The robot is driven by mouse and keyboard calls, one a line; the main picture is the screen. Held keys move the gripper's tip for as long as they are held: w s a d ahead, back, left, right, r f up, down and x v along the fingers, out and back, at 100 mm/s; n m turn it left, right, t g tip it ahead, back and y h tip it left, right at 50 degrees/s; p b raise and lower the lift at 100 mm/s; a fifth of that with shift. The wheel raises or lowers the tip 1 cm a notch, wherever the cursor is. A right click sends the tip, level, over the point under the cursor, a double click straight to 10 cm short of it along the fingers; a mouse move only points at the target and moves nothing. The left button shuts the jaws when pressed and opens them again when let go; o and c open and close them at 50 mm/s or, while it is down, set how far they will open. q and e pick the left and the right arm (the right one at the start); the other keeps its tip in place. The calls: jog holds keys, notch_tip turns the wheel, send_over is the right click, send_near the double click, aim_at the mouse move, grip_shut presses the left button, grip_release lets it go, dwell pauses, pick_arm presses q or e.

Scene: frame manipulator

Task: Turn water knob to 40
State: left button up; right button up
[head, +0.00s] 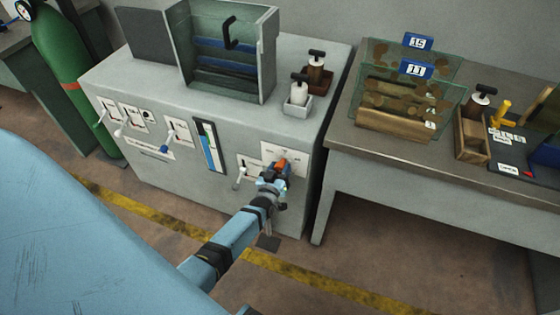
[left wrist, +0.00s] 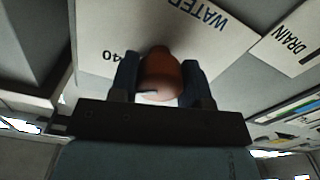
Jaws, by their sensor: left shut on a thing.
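The water knob is orange-red and sits on a white plate at the right end of the grey machine's front. In the head view the knob (head: 283,163) shows just beyond the fingers of my left gripper (head: 276,173). In the left wrist view the knob (left wrist: 161,76) is between the two dark fingers of my left gripper (left wrist: 160,82), which is shut on it. The white plate (left wrist: 222,35) carries the words WATER and 40. The 40 mark is left of the knob in that view. The knob's pointer direction is not clear. My right gripper is not in view.
A DRAIN label (left wrist: 290,50) is beside the water plate. A drain lever (head: 240,173) is left of the knob, with a blue gauge (head: 209,146) further left. A metal table (head: 345,140) with frames and bottles stands to the right.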

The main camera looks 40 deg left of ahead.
pick_arm(q)
jog(key=o, duration=0.9)
jog(key=shift+o, duration=0.2)
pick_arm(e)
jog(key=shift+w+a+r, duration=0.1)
pick_arm(q)
jog(key=shift+s, duration=0.35)
jog(key=p+v, duration=0.5)
jog(key=v, duration=0.8)
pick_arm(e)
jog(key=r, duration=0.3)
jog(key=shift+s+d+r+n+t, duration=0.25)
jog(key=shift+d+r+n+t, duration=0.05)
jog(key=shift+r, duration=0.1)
pick_arm(q)
jog(key=shift+s, duration=0.1)
